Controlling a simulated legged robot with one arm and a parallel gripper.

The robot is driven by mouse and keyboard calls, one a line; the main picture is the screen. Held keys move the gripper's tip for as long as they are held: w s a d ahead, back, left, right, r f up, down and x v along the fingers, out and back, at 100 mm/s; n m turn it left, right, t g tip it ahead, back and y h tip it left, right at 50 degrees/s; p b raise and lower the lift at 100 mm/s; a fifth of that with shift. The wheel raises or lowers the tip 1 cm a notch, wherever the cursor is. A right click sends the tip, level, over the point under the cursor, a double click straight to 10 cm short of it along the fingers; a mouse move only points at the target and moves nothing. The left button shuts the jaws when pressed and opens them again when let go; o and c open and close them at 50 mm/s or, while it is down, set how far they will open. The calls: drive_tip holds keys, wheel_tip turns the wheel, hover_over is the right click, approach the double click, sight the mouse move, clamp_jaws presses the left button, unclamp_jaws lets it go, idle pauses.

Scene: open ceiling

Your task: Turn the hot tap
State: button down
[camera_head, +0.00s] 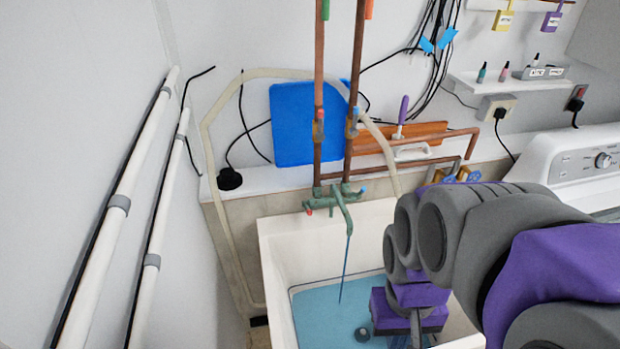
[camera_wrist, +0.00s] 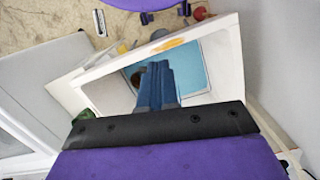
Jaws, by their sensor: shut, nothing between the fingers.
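The green mixer tap (camera_head: 338,205) is on the wall above the sink. Its red-marked hot handle (camera_head: 309,212) is on the left and a blue-marked handle (camera_head: 362,189) is on the right. A thin blue stream (camera_head: 346,268) falls from the spout into the white sink (camera_head: 277,275). My arm reaches over the sink from the right, with its purple wrist low over the basin, right of and below the tap. My gripper (camera_wrist: 158,68) shows in the wrist view, its blue fingers together and empty over the sink. It is apart from the hot handle.
Copper pipes (camera_head: 319,90) rise from the tap. A blue board (camera_head: 292,125) and an orange board (camera_head: 425,135) lean behind them. A white washing machine (camera_head: 567,165) stands at the right. White wall pipes (camera_head: 118,205) run along the left.

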drive_tip(key=w+r+p, duration=0.1)
drive_tip(key=w+r, duration=0.3)
drive_tip(key=w, duration=0.9)
drive_tip(key=n+t+p, duration=0.2)
drive_tip(key=t+p, duration=0.1)
hover_over(308, 208)
drive_tip(key=a, duration=0.1)
wheel_tip(308, 208, down, 14)
drive_tip(key=f, duration=0.1)
drive_tip(key=f+b, duration=0.1)
drive_tip(key=shift+s+d+f, duration=0.15)
drive_tip(key=shift+d+f, duration=0.05)
drive_tip(key=shift+f, duration=0.1)
drive_tip(key=shift+s+d+f, duration=0.1)
drive_tip(key=shift+d+f, duration=0.05)
drive_tip(key=shift+f, duration=0.3)
